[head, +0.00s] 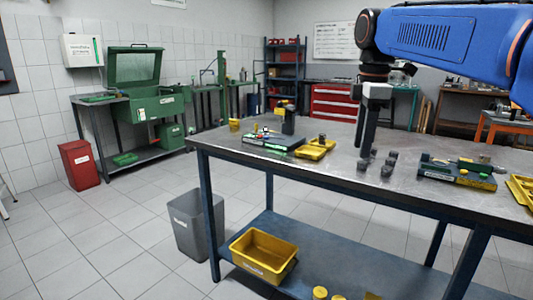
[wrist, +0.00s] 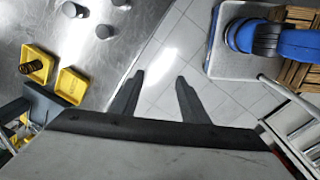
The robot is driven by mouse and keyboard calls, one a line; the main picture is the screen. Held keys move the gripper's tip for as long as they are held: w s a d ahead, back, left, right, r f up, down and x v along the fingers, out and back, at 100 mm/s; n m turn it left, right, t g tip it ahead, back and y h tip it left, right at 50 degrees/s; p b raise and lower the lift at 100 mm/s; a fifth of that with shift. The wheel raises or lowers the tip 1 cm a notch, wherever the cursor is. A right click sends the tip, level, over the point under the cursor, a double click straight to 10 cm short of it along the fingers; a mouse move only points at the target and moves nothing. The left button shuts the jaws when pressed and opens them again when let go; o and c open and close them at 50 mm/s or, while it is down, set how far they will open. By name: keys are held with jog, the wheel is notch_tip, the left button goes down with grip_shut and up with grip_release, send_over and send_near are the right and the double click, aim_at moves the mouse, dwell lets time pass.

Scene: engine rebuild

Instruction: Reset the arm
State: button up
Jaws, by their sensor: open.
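My gripper (head: 364,138) hangs from the blue arm above the metal workbench (head: 335,180) in the head view, with its fingers pointing down. In the wrist view its two dark fingers (wrist: 157,98) stand apart with nothing between them. Behind them lie the tiled floor and the bench edge. Several dark grey cylindrical parts (head: 386,171) stand on the bench near the gripper in the head view; some show at the top left of the wrist view (wrist: 103,31).
A yellow tray (head: 315,151) and a dark board with small coloured parts (head: 273,141) lie on the bench's left side. A dark block with parts (head: 457,177) lies on the right. A yellow bin (head: 263,256) sits on the lower shelf. A grey bin (head: 197,226) stands on the floor.

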jog(key=s+d+f+m+t, duration=0.2)
jog(key=s+f+m, duration=0.6)
jog(key=s+f, duration=0.4)
jog(key=s+d+f+m+t, duration=0.2)
jog(key=s+f+m, duration=0.6)
jog(key=s+f, duration=0.5)
notch_tip(320, 180, down, 3)
jog(key=shift+d+m, duration=0.3)
jog(key=shift+d, duration=0.3)
